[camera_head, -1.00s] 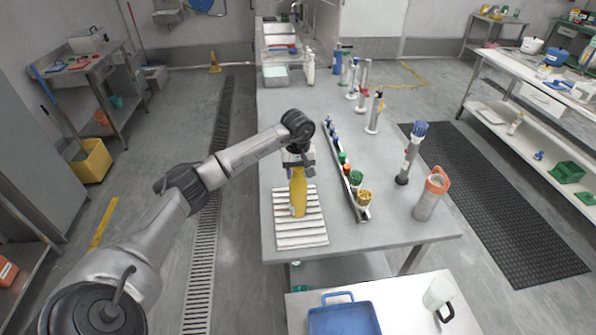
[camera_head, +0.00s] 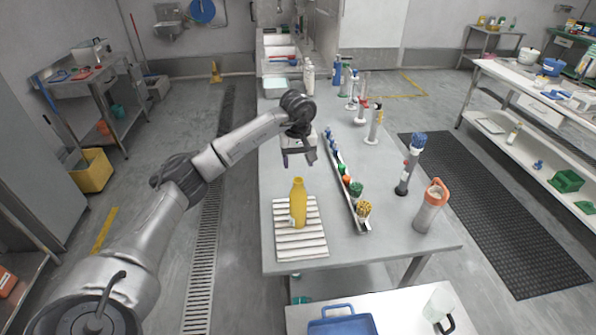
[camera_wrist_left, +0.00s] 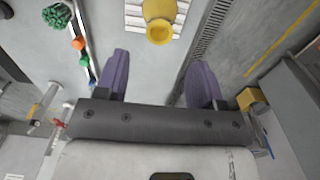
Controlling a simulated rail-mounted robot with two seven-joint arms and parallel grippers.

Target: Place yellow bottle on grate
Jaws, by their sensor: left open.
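The yellow bottle (camera_head: 298,204) stands upright on the pale slatted grate (camera_head: 301,243) near the front left of the steel table. My left gripper (camera_head: 299,162) is open and empty, above and behind the bottle, apart from it. In the left wrist view the two purple fingertips (camera_wrist_left: 160,80) are spread wide. The bottle (camera_wrist_left: 160,20) shows beyond them at the top, with the grate (camera_wrist_left: 134,18) partly visible around it. My right gripper is not in view.
A narrow rack (camera_head: 345,185) with colored brushes runs along the table right of the grate. Farther right stand a dispenser with a blue top (camera_head: 411,165) and a clear shaker with an orange lid (camera_head: 431,207). A blue tray (camera_head: 342,325) lies at the front.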

